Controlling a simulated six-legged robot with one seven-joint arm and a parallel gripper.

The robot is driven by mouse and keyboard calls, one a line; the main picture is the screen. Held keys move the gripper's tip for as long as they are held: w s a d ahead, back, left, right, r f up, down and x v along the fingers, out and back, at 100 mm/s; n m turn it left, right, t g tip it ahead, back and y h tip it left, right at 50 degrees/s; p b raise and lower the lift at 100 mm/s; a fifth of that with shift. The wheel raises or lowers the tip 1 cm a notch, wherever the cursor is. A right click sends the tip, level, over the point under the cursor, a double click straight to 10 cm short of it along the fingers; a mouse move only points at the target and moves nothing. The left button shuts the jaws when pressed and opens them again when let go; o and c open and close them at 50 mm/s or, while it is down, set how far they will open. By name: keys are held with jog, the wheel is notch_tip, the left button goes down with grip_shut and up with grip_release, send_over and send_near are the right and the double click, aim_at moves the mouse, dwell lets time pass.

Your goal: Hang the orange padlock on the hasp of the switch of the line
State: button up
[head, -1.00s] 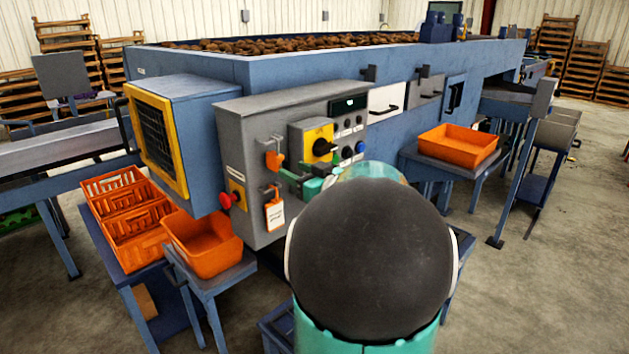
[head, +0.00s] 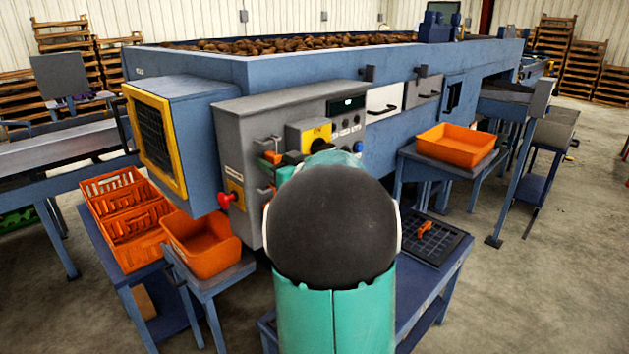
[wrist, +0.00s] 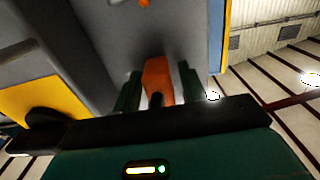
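The orange padlock (head: 272,157) is at the upper hook on the left part of the grey control panel, partly hidden in the head view. In the wrist view the orange padlock (wrist: 158,78) lies between the two green fingers of my gripper (wrist: 160,88), with narrow gaps seeming to show on both sides. My gripper (head: 287,160) is mostly hidden behind my arm in the head view. The switch (head: 318,140) has a yellow plate and a black knob, right of the padlock. It also shows in the wrist view (wrist: 45,112). Its hasp cannot be made out.
A red stop button (head: 226,200) sits at the panel's lower left. An orange bin (head: 202,245) stands on a small table below. A black tray (head: 450,245) with a small orange object (head: 425,228) lies on a blue table at right. Another orange bin (head: 457,143) is farther right.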

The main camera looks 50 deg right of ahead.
jog(key=c, duration=0.8)
jog(key=shift+r, duration=0.15)
jog(key=shift+r, duration=0.95)
jog(key=shift+s+a, duration=0.15)
jog(key=shift+s, duration=1.35)
jog(key=shift+s+a, duration=0.2)
jog(key=shift+s, duration=1.3)
jog(key=shift+s+a, duration=0.15)
jog(key=shift+s, duration=1.35)
